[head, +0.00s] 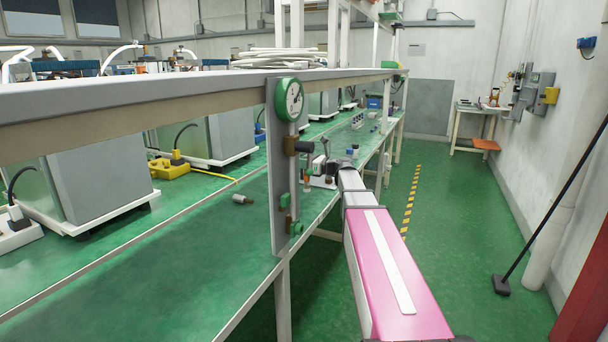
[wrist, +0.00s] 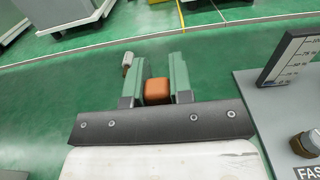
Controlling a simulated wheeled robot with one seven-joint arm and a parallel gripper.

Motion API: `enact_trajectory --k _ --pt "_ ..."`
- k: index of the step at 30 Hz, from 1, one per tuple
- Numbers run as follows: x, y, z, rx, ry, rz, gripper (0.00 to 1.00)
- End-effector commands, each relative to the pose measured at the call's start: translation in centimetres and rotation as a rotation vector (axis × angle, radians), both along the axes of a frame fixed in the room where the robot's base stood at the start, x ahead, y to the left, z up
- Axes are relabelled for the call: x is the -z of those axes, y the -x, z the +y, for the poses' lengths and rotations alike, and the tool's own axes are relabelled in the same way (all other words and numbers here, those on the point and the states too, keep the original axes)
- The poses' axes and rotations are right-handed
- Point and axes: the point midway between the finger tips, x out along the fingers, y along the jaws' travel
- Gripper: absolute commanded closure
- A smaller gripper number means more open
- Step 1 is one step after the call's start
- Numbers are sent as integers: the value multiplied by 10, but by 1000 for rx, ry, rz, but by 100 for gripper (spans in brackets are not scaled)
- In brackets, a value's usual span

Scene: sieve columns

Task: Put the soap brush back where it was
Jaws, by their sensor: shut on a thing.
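My gripper (wrist: 158,82) reaches over the green bench, its two green fingers shut on an orange-brown block. I take this block for the end of the soap brush (wrist: 157,92); the rest of it is hidden from the wrist camera. In the head view my gripper (head: 318,168) is small and partly hidden behind the gauge panel, and the brush cannot be made out clearly there.
A tall grey panel with a round green-rimmed gauge (head: 289,99) stands at the bench edge. A small grey cylinder (head: 242,199) lies on the open bench (head: 180,260). In the wrist view, a grey box with a scale (wrist: 292,100) is close on the right.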

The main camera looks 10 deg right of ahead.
Motion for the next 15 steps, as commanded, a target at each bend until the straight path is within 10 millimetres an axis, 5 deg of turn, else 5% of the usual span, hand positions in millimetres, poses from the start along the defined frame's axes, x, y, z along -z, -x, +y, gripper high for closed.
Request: enact_trajectory --k 8,15 --pt "13 -9 -6 0 0 0 100" --pt "44 -9 -6 0 -1 2 100"
